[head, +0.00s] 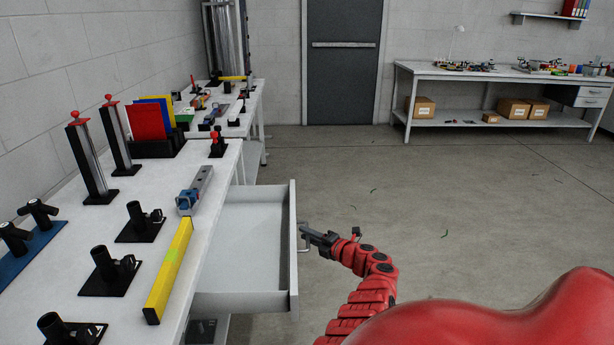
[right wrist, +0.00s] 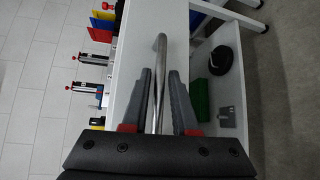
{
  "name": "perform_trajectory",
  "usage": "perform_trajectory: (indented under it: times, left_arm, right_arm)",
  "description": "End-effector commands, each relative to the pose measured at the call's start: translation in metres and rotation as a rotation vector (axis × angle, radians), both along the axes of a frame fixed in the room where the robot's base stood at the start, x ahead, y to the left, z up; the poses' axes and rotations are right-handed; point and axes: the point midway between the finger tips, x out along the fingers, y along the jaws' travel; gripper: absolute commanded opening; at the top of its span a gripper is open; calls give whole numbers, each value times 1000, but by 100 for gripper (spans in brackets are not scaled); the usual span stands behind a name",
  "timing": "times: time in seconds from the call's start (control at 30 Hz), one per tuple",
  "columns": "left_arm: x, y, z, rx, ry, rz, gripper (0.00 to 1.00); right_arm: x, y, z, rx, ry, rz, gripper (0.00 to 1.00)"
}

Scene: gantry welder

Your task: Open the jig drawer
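The jig drawer (head: 242,245) is a white drawer standing well out from the bench, and the part of its inside that shows is empty. Its metal bar handle (head: 304,238) is on the front panel (head: 293,260). The handle also shows in the right wrist view (right wrist: 159,60), running between the fingers. My right gripper (head: 307,234) is at the handle, with its grey fingers (right wrist: 160,95) on either side of the bar and appearing shut on it. My left gripper is not in view.
The white bench (head: 140,240) carries a yellow bar (head: 169,270), a blue-grey clamp (head: 195,190) and several black fixtures near the drawer. In the right wrist view, a green block (right wrist: 201,98) and a black round object (right wrist: 221,60) lie below. Open floor (head: 460,220) is to the right.

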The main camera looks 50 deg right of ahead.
Motion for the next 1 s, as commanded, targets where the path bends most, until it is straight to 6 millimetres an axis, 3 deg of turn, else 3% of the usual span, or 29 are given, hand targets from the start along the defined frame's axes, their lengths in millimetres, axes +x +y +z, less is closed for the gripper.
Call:
perform_trajectory:
  times: [0.1,0.47,0.67,1.0]
  left_arm:
    - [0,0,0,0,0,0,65]
    - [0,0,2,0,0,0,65]
    - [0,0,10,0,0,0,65]
    - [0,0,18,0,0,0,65]
  right_arm:
    - [0,0,0,0,0,0,45]
    - [-5,0,0,0,2,-1,45]
    - [-32,4,4,-3,8,2,45]
    - [-96,9,12,-1,7,2,45]
